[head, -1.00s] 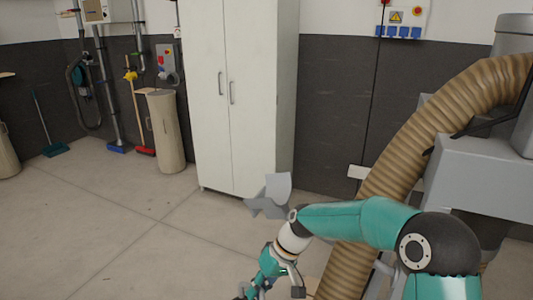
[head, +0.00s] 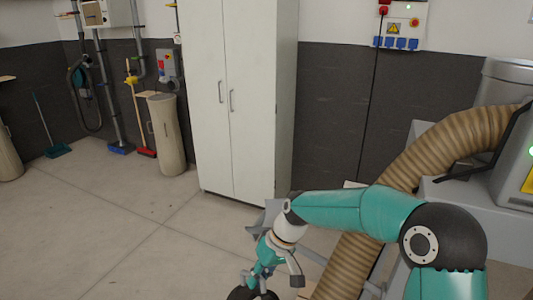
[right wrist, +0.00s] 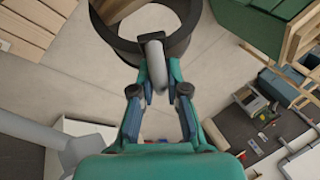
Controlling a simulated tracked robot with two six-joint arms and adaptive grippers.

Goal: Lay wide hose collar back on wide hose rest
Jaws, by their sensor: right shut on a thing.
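The wide hose collar shows in the right wrist view as a dark open ring (right wrist: 184,38) with a grey grip (right wrist: 157,72). My right gripper (right wrist: 158,68) is shut on this grip and holds the ring beyond its fingertips. In the head view my right gripper (head: 262,281) is low in the middle, with a dark curved part of the collar (head: 243,294) at the bottom edge. A grey cradle-shaped piece (head: 256,229), perhaps the wide hose rest, stands just behind my right forearm and is partly hidden by it. My left gripper is not in view.
A ribbed beige hose (head: 400,165) curves down from a grey machine (head: 475,195) on the right; its lower end is cut off. A white cabinet (head: 235,110) stands behind. Open floor (head: 120,235) lies to the left.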

